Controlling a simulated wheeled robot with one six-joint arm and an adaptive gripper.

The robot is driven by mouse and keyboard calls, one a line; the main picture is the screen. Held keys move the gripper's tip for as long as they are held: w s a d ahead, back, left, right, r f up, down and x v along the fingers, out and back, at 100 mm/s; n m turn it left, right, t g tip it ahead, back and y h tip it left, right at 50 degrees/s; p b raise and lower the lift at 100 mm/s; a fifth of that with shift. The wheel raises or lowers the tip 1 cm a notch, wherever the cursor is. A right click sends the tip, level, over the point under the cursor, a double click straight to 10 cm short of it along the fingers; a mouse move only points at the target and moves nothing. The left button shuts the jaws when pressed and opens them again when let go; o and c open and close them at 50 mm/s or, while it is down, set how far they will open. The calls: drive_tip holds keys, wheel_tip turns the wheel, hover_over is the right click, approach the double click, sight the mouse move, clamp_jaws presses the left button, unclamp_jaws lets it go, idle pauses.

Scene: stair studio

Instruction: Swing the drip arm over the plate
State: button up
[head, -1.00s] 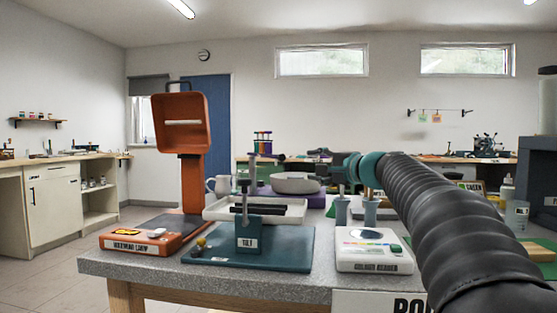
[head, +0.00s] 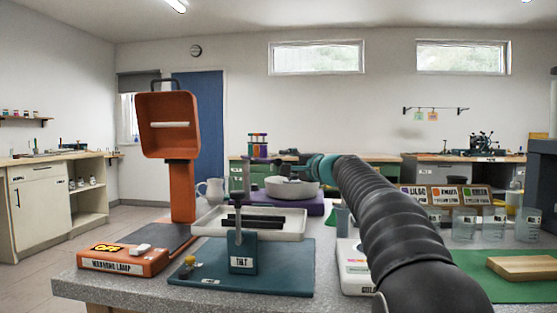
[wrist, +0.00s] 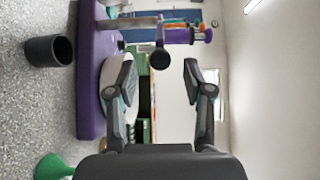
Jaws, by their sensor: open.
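A pale round plate or shallow bowl (head: 292,188) sits on a purple base (head: 314,206) at the middle of the bench. Behind its left side stands a post with a coloured, stacked top (head: 258,146). In the sideways wrist view, the purple base (wrist: 92,85) and pale plate (wrist: 106,76) show at left. The post (wrist: 140,23) crosses the top, with purple, green and orange discs at its end. What looks like the drip arm (wrist: 160,58) ends in a dark round knob between and beyond my fingertips. My gripper (wrist: 158,80) is open and empty; contact cannot be told.
An orange warming lamp (head: 182,190), marked OFF, stands at left. A teal tilt stand (head: 243,256) and a white tray (head: 207,223) are in front of the plate. Clear jars (head: 528,224) and a green mat (head: 505,283) are at right. A dark cup (wrist: 50,51) stands near the base.

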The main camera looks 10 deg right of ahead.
sight(280, 163)
drive_tip(key=shift+p+x, duration=0.5)
drive_tip(key=shift+x, duration=1.6)
clamp_jaws()
